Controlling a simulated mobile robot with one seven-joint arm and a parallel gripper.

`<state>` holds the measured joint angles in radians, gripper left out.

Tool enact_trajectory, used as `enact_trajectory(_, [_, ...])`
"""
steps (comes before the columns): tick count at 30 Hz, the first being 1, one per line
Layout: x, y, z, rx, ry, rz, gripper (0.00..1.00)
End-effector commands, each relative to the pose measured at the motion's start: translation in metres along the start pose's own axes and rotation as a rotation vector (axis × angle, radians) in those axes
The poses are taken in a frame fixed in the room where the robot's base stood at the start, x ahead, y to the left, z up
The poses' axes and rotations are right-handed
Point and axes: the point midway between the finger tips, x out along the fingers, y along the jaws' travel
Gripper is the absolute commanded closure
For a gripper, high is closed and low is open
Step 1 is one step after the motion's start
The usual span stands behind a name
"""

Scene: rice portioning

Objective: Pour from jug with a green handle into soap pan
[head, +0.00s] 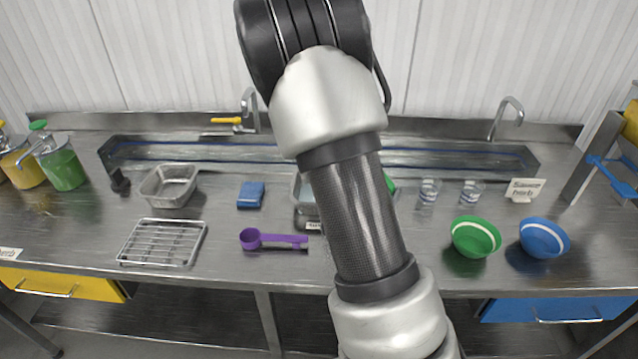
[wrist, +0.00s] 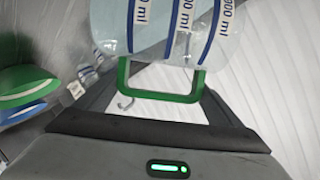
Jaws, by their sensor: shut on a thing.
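A clear jug (wrist: 160,35) with blue stripes and ml marks fills the top of the wrist view. My gripper (wrist: 158,88) is shut on its green handle (wrist: 160,97). In the head view my arm hides the gripper and nearly all of the jug; only a small green bit (head: 390,183) shows at the arm's right edge. A metal pan (head: 298,188) with a small label below it stands mostly behind my arm. Another metal pan (head: 170,187) stands open at the left. I cannot tell which is the soap pan, nor the jug's contents or exact tilt.
A wire rack (head: 162,242), a purple scoop (head: 270,240) and a blue sponge (head: 251,194) lie on the counter. Green (head: 475,238) and blue (head: 544,238) bowls and small glasses (head: 429,191) stand right. Filled jars (head: 65,168) stand far left. A sink trough and taps run behind.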

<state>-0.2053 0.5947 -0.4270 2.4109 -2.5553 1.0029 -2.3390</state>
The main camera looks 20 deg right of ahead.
Motion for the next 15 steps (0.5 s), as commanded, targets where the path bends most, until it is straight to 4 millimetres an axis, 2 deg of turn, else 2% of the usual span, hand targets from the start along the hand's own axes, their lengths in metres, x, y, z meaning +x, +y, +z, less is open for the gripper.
enact_trajectory(15, [0.0003, -0.0056, -0.0019, -0.033, 0.004, 0.010, 0.68])
